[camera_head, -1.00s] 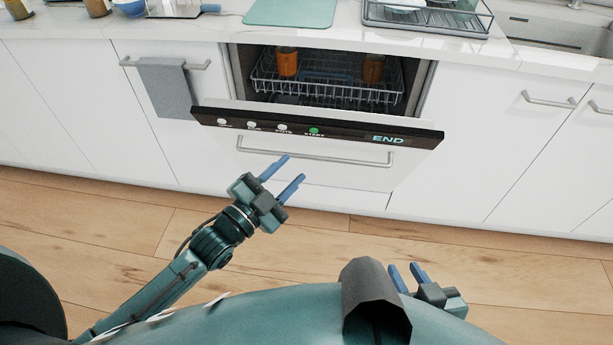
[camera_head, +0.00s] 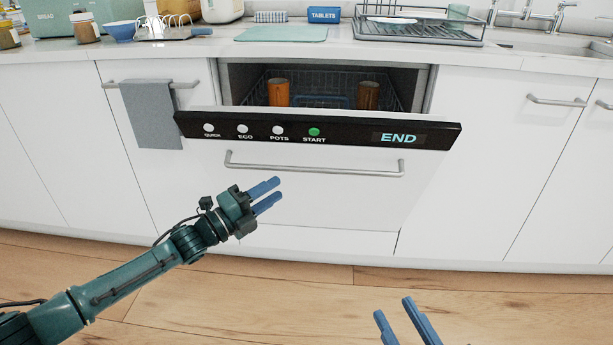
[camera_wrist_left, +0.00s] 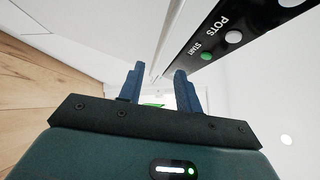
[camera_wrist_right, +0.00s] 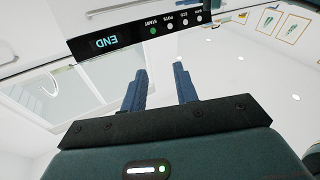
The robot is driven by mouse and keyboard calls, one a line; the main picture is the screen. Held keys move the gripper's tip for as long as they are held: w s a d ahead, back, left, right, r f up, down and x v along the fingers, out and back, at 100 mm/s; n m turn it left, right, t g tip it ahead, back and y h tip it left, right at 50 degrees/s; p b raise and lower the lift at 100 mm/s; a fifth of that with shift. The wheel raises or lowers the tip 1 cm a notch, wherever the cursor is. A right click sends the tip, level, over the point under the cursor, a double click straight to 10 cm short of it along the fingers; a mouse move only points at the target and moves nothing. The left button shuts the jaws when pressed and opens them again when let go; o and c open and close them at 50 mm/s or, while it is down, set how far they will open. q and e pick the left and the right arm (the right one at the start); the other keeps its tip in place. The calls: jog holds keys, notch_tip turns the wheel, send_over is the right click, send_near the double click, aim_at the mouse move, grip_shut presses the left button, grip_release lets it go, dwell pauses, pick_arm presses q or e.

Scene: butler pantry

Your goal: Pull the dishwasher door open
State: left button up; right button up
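The dishwasher door (camera_head: 310,195) is white with a black control strip (camera_head: 350,135) that reads END. It is tilted part-way open at the top, and a rack shows behind it. A long bar handle (camera_head: 314,169) runs across the door front. My left gripper (camera_head: 272,194) is open and empty, just below the handle's left part and in front of the door. In the left wrist view, the left fingers (camera_wrist_left: 160,88) are apart with nothing between them. My right gripper (camera_head: 395,320) is open and empty, low in front of the door. The right wrist view shows its fingers (camera_wrist_right: 161,88) apart.
A grey towel (camera_head: 152,112) hangs on a cabinet handle to the left. The counter (camera_head: 215,48) above holds a dish rack (camera_head: 420,32) and a pale green mat (camera_head: 282,34). The wooden floor in front is clear.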

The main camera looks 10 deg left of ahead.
aim_at(308, 170)
pick_arm(q)
jog(key=b+x, duration=0.3)
jog(key=x, duration=0.7)
jog(key=shift+w+d, duration=0.2)
jog(key=shift+c, duration=0.5)
grip_shut()
